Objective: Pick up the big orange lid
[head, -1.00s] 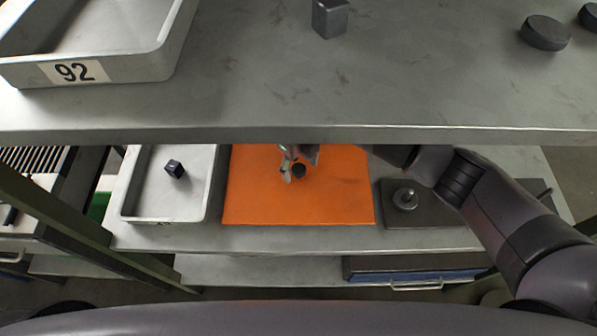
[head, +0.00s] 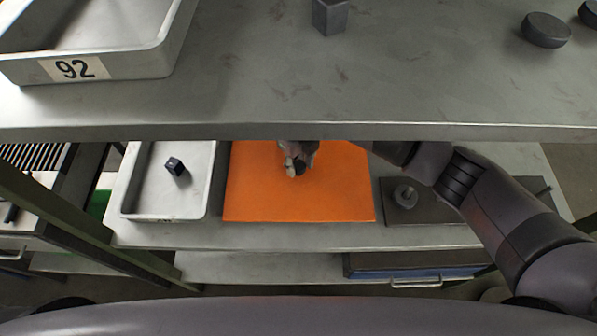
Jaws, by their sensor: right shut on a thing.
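The big orange lid (head: 257,195) is a flat orange square on the lower shelf, in the middle of the head view. A small dark round knob (head: 299,167) stands near its middle. My right gripper (head: 298,170) is over the lid and shut on the knob. The lid appears to lie flat on the shelf. Its far edge is hidden under the upper shelf. My left gripper is not in view.
The upper shelf (head: 300,95) overhangs the lid. A grey tray (head: 128,181) with a small dark cube (head: 174,166) stands left of the lid. A dark plate with a knob (head: 420,213) lies to its right. A tray marked 92 (head: 120,68) sits above.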

